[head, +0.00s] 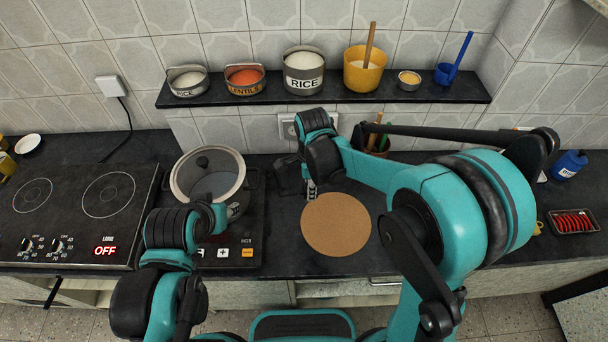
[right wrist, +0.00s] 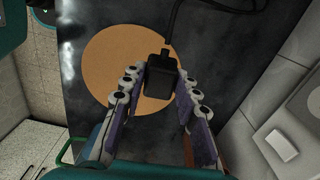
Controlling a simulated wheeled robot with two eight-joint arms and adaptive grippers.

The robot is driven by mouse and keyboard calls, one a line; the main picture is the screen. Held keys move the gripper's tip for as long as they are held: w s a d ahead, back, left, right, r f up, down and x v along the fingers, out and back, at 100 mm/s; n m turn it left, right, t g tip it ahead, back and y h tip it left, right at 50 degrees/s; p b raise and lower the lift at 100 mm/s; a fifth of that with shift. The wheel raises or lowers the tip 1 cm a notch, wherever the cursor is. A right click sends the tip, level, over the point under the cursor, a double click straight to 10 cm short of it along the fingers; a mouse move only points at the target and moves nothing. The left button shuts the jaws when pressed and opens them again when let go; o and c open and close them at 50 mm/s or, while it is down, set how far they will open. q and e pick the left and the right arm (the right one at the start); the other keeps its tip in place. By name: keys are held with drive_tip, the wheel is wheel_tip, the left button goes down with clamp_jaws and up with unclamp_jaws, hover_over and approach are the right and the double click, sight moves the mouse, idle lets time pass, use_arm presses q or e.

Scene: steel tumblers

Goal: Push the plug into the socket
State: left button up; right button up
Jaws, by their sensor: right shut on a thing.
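The black plug (right wrist: 161,76) is between the fingers of my right gripper (right wrist: 157,88) in the right wrist view, with its black cable (right wrist: 180,18) running up from it. The gripper is shut on it, above the dark counter beside a round cork mat. A pale wall socket (head: 288,126) shows partly behind my right wrist. A light plate (right wrist: 279,145) is on the tiled wall in the right wrist view, apart from the plug. My left gripper's fingers do not show.
The cork mat (head: 336,225) lies on the counter. A lidded pot (head: 208,178) stands on the hot plate at left, near my left arm. A dark shelf (head: 330,97) with tins and pots runs above the socket. Another outlet (head: 112,87) is at far left.

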drive_tip(key=d+f+n, duration=0.1)
drive_tip(key=d+n, duration=0.3)
drive_tip(key=n, duration=0.1)
drive_tip(key=d+f+n+b, duration=0.1)
drive_tip(key=d+f+n, duration=0.1)
drive_tip(key=d+n, duration=0.3)
drive_tip(key=d+f+n, duration=0.2)
drive_tip(key=d+n, duration=0.2)
drive_tip(key=n, duration=0.1)
drive_tip(key=shift+s+d, duration=0.2)
drive_tip(key=shift+s, duration=0.1)
drive_tip(key=shift+s+d+f+n, duration=0.1)
drive_tip(key=shift+d+n, duration=0.25)
drive_tip(key=shift+n, duration=0.2)
drive_tip(key=shift+s+d+f+n, duration=0.1)
drive_tip(key=shift+d+n, duration=0.2)
drive_tip(key=shift+n, duration=0.25)
